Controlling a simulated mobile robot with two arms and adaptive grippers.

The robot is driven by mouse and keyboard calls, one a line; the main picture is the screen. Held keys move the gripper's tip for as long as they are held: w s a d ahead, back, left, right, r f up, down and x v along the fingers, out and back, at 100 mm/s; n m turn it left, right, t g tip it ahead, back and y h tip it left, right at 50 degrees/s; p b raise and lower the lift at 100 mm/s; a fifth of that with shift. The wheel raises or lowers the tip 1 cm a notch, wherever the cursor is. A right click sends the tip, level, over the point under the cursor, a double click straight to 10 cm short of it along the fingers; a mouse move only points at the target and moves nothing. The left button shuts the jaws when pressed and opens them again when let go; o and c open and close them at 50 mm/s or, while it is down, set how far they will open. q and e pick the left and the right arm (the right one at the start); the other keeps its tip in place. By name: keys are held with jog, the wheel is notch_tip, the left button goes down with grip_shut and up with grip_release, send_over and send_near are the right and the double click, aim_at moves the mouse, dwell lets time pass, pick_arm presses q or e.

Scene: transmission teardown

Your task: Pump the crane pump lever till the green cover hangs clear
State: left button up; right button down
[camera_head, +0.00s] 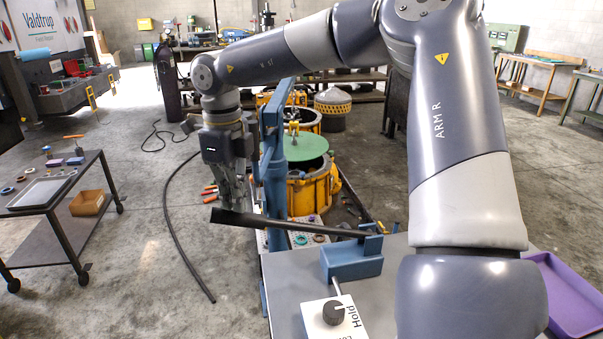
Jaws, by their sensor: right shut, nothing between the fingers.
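The black pump lever (285,226) runs nearly level from a blue pump block (352,260) out to the left. My right gripper (236,204) is shut and empty, pointing down at the lever's free left end; its fingertips overlap that end in the picture, and I cannot tell if they touch it. The round green cover (303,148) shows behind the blue crane post (273,150), over a yellow housing (315,188). A hook (294,127) shows just above the cover. The post hides the cover's left part, and I cannot tell how large any gap below it is. My left gripper is not in view.
A grey bench top (290,290) in front bears the pump block, a white box with a black knob marked Hold (333,312) and a purple tray (565,300). A dark cart (60,190) stands at left. A hose (172,225) lies on open floor between.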

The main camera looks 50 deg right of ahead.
jog(key=s+d+r+p, duration=0.2)
jog(key=d+r+p, duration=0.1)
jog(key=r+p, duration=0.3)
notch_tip(320, 180, up, 3)
jog(key=shift+s+d+f, duration=0.1)
jog(key=shift+s+d, duration=0.05)
jog(key=shift+s, duration=0.25)
notch_tip(320, 180, up, 7)
jog(key=p, duration=0.6)
